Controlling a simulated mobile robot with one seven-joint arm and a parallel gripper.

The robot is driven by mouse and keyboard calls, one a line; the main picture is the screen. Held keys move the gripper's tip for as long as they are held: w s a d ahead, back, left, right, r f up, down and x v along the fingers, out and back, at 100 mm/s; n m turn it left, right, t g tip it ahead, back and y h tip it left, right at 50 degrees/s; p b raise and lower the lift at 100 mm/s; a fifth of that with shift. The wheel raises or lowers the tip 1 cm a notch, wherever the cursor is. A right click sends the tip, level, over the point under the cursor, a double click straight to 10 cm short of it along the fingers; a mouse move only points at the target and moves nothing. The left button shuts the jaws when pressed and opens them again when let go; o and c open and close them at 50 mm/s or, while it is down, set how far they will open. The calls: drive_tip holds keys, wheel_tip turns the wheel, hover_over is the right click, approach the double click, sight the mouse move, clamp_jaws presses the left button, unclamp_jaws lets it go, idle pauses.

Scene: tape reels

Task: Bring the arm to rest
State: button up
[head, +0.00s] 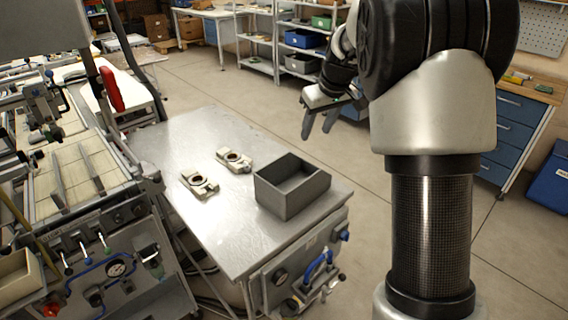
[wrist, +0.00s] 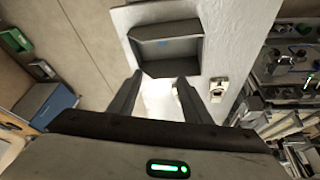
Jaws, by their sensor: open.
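My gripper (head: 320,122) hangs in the air beyond the right back edge of the metal table, at the end of my raised, bent arm. Its two fingers are apart with nothing between them. In the wrist view the open fingers (wrist: 155,98) point toward the grey bin, which stands some way off. My arm's thick upper links fill the right of the head view and hide part of the room behind.
The metal table (head: 190,135) holds an open grey bin (head: 290,190) and two pale parts with round holes, a nearer one (head: 199,184) and a farther one (head: 234,160). A machine bench (head: 80,200) stands left. Blue drawers (head: 512,125) stand right. The floor between is clear.

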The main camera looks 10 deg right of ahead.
drive_tip(key=s+a+r+m+p, duration=0.15)
drive_tip(key=s+r, duration=0.45)
drive_tip(key=s, duration=0.6)
drive_tip(key=s+a+r+m+p, duration=0.1)
drive_tip(key=s+r+p, duration=0.1)
drive_tip(key=s+r, duration=0.8)
drive_tip(key=s+f+m, duration=0.1)
drive_tip(key=s+f, duration=0.2)
drive_tip(key=s, duration=0.4)
drive_tip(key=s+f+t+h+p, duration=0.1)
drive_tip(key=s+f, duration=0.2)
drive_tip(key=s, duration=0.4)
drive_tip(key=shift+m, duration=0.35)
drive_tip(key=shift+c, duration=1.4)
drive_tip(key=shift+a, duration=0.2)
drive_tip(key=shift+c, duration=0.2)
